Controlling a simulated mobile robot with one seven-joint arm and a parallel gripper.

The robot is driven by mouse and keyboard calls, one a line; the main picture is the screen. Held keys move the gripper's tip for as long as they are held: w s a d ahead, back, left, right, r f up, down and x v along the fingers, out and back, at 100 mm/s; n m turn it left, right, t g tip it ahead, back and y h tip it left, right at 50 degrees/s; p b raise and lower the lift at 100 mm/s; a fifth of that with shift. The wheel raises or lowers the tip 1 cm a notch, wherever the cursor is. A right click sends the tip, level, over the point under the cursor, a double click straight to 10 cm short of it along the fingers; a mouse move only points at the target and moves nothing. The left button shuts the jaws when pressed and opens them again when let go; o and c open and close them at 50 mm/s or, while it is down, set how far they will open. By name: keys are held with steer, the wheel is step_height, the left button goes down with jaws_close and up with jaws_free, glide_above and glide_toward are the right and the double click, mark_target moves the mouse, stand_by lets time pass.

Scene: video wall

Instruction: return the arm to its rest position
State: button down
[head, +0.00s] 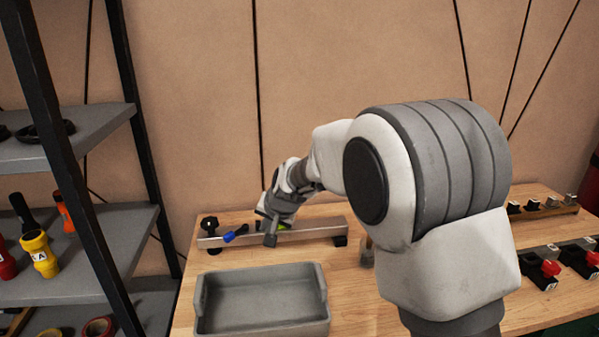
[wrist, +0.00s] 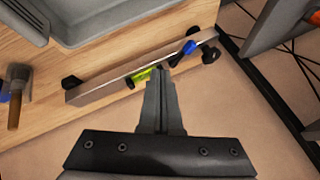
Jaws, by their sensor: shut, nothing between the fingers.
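My gripper (head: 270,240) is at the end of my extended arm, over the back of the wooden table (head: 355,300). In the wrist view its fingers (wrist: 163,72) are together and empty. They point toward a metal rail (head: 325,231), which also shows in the wrist view (wrist: 105,89). A yellow-green piece (wrist: 142,75) and a blue-handled piece (wrist: 188,48) are at the rail, close to the fingertips in the picture. I cannot tell whether the fingers touch anything. My arm hides part of the rail and table in the head view.
A grey tray (head: 262,329) stands on the table in front of the rail. A dark-framed shelf (head: 95,130) with torches and tape rolls stands at the left. Racks with black, red and grey parts (head: 545,268) are at the right. A panelled wall (head: 200,90) is behind.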

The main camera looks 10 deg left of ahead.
steer(key=s+d+r+n+h+p, duration=0.1)
steer(key=s+d+r+p, duration=0.1)
steer(key=s+d+r, duration=1.25)
steer(key=s+d+h+p, duration=0.1)
steer(key=s+d+h, duration=0.2)
steer(key=s+d, duration=1.1)
steer(key=s, duration=0.4)
steer(key=shift+p, duration=0.4)
steer(key=shift+s, duration=0.1)
